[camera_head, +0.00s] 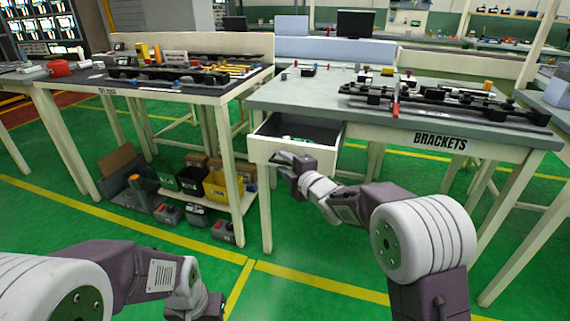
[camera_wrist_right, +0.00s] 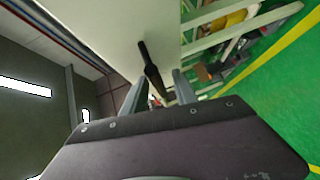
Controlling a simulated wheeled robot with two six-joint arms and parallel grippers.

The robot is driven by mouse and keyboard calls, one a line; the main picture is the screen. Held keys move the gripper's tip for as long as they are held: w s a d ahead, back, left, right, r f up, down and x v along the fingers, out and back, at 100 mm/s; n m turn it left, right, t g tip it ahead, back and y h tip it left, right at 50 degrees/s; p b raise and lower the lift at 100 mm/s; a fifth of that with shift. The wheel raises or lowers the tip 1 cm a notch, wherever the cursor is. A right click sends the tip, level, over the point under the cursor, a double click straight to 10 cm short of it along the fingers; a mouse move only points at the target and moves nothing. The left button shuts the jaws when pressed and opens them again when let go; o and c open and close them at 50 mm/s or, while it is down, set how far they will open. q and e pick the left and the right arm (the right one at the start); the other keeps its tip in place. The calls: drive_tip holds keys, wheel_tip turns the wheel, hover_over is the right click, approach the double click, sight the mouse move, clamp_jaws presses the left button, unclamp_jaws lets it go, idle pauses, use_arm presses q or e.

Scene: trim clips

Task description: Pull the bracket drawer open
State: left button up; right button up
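The bracket drawer (camera_head: 292,151) is a white drawer under the right-hand workbench, marked BRACKETS. It stands pulled out, its dark inside showing with small pale and green items. My right gripper (camera_head: 284,163) is at the drawer's front face. In the right wrist view the white front (camera_wrist_right: 112,28) carries a dark bar handle (camera_wrist_right: 151,66). The handle lies between the two fingers of my right gripper (camera_wrist_right: 158,84), with gaps visible beside it, so the fingers look open around it. My left gripper (camera_head: 205,303) is low over the floor at the bottom left, its fingers not clearly shown.
The grey benchtop (camera_head: 285,92) holds black trim parts and small clips. A second bench (camera_head: 190,94) stands to the left, with a lower shelf of bins (camera_head: 222,189) near the drawer's left side. Green floor (camera_head: 330,270) in front is clear.

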drive_tip(key=shift+s, duration=0.1)
drive_tip(key=p+v, duration=0.2)
drive_tip(key=v, duration=0.7)
